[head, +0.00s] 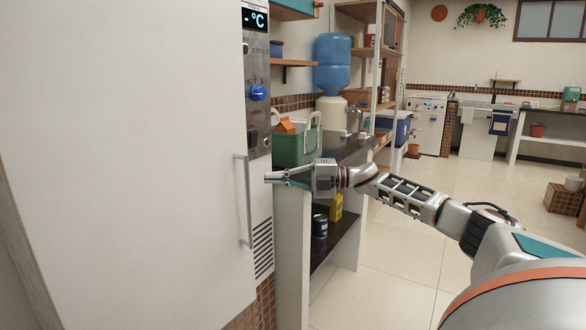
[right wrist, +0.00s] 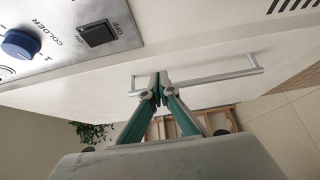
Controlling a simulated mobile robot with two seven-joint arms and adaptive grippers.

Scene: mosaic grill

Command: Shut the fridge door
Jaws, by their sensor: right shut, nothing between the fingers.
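The fridge's broad white panel (head: 120,150) fills the left of the head view. The door handle (head: 240,200) is a vertical pale bar near its right edge. It also shows in the right wrist view (right wrist: 215,77). I cannot tell whether the door stands ajar. My right gripper (head: 267,178) is shut and empty, just right of the handle in the head view. In the right wrist view its fingertips (right wrist: 156,84) overlap the handle bar; contact cannot be told. My left gripper is not in view.
A control panel with a blue knob (head: 258,93) is above the gripper. A counter (head: 345,148) with a green crate (head: 294,148) stands right of the fridge. A blue water bottle (head: 332,62) is behind it. Tiled floor (head: 400,250) is open beyond my right arm.

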